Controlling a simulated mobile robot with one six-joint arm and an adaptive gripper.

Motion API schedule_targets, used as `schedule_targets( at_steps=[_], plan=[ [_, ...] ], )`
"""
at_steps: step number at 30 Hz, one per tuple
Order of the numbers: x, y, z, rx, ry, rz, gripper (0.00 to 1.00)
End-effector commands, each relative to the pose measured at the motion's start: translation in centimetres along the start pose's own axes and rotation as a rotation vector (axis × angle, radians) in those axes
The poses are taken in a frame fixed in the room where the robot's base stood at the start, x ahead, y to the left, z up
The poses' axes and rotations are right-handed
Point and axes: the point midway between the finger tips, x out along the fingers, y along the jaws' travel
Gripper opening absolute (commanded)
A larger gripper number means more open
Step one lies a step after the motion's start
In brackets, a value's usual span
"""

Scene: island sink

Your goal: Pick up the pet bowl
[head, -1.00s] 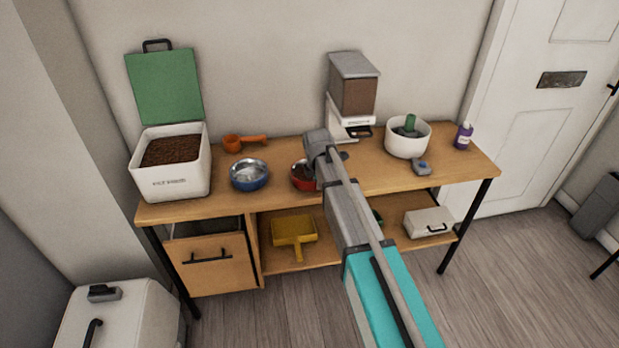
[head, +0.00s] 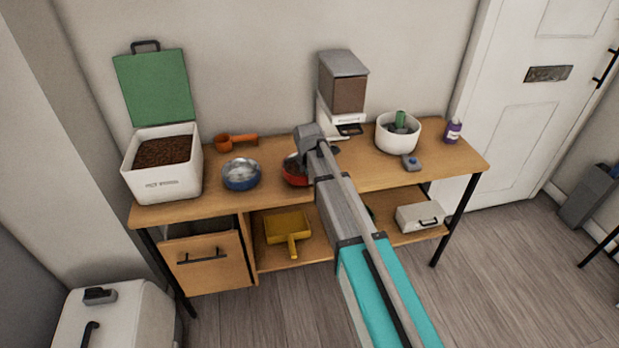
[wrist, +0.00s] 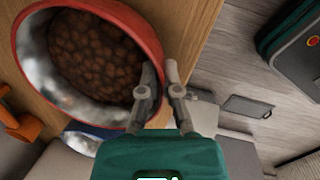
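The pet bowl, red outside with a metal inside and full of brown kibble, shows in the head view (head: 294,172), partly hidden by my gripper. In the wrist view the bowl (wrist: 150,30) fills the upper left. My gripper (wrist: 160,68) has its two fingers close together, one on each side of the rim, shut on it. In the head view my gripper (head: 307,150) is at the bowl's right side. The bowl appears slightly raised off the wooden table (head: 215,198); the gap under it is hidden.
A blue metal bowl (head: 241,174) stands left of the red one. An orange scoop (head: 236,141), an open kibble bin (head: 160,180), a food dispenser (head: 342,85), a white pot (head: 385,140) and a purple bottle (head: 453,131) are around it.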

Motion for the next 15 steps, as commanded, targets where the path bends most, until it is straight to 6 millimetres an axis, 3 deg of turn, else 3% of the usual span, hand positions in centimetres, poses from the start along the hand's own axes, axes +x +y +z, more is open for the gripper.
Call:
schedule_targets(
  at_steps=[5,15],
  plan=[
    [-2.2,0.2,0.1,0.0,0.0,0.0,0.0],
    [-6.9,-2.4,-1.3,-0.001,0.0,0.0,0.0]
  ],
)
